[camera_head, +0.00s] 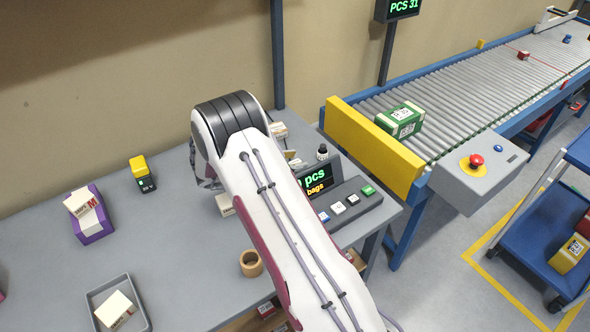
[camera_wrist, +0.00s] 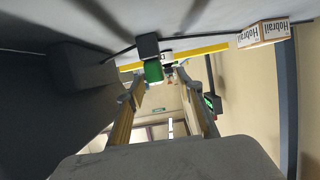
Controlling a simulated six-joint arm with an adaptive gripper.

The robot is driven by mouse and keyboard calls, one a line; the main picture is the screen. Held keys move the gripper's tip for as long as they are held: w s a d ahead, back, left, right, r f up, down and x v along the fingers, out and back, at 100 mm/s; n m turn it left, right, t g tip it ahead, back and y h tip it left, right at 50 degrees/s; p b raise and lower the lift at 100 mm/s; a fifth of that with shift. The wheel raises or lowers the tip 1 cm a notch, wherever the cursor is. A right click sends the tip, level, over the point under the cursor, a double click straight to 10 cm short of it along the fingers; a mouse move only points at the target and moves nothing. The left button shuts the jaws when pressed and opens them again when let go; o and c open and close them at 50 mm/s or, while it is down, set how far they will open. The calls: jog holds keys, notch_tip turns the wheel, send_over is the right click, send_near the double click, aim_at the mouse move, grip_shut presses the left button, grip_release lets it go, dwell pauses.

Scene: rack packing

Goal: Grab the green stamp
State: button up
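The green stamp (camera_head: 368,190) is at the right end of a dark holder (camera_head: 345,212) on the bench, in a row with a black stamp (camera_head: 353,199), a white stamp (camera_head: 338,207) and a blue stamp (camera_head: 323,216). My gripper (camera_wrist: 160,76) shows in the wrist view, its two fingers apart with a gap between them. A green block (camera_wrist: 153,72) against a dark block (camera_wrist: 148,45) appears between or beyond the fingertips; I cannot tell its distance or whether it is the stamp. In the head view my arm hides the gripper.
A display (camera_head: 317,180) stands behind the holder, a small bottle (camera_head: 322,152) behind that. The conveyor's yellow end plate (camera_head: 370,147) is to the right. A grey tray (camera_head: 145,309) and wooden cup (camera_head: 251,264) are on the bench.

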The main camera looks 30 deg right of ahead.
aim_at(294, 162)
jog(key=shift+s+d+f, duration=0.2)
jog(key=shift+s+f, duration=0.25)
jog(key=shift+f, duration=0.1)
grip_shut()
jog(key=shift+r, duration=0.15)
jog(key=shift+w+a+r, duration=0.1)
jog(key=shift+w+r, duration=0.05)
jog(key=shift+r, duration=2.4)
jog(key=shift+w+r, duration=0.1)
jog(key=shift+r, duration=2.4)
